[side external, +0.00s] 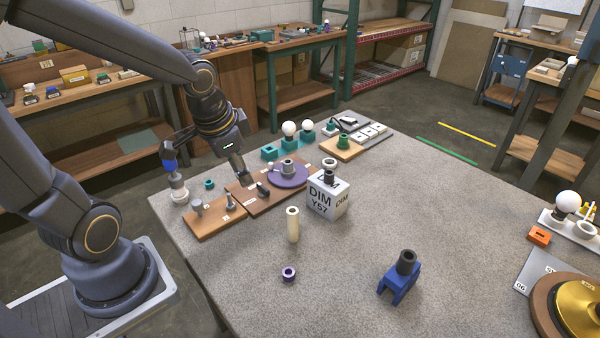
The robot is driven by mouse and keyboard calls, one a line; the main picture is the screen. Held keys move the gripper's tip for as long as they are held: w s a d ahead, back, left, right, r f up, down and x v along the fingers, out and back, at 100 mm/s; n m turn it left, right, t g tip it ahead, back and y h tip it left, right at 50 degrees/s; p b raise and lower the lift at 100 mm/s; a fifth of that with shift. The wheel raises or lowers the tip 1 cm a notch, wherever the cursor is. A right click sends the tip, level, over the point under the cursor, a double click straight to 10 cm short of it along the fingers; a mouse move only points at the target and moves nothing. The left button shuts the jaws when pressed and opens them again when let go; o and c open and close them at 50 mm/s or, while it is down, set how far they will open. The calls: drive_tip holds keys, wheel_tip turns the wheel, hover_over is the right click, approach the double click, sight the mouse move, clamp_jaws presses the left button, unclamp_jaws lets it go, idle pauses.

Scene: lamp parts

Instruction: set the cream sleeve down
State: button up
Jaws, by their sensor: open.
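The cream sleeve (293,225) is a tall, hollow cylinder with a dark hole in its top. It stands upright on the grey table, in front of the white DIM box (326,198), with a small gap between them. My gripper (207,168) is at the table's left back, above the area of the wooden boards, behind and to the left of the sleeve. It is open and apart from the sleeve.
A purple ring (289,273) lies in front of the sleeve. A blue stand with a dark cylinder (405,262) is to the right. Wooden boards (214,218) with small parts and a purple disc (288,174) are behind. The table's front middle is mostly clear.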

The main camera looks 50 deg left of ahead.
drive_tip(key=s+d+r+n+t+h, duration=0.1)
drive_tip(key=s+d+r+n+t, duration=0.1)
drive_tip(key=s+r, duration=0.5)
drive_tip(key=shift+d+r+n+h, duration=0.3)
drive_tip(key=shift+r+n+h, duration=0.1)
drive_tip(key=shift+r+n, duration=0.15)
idle(0.6)
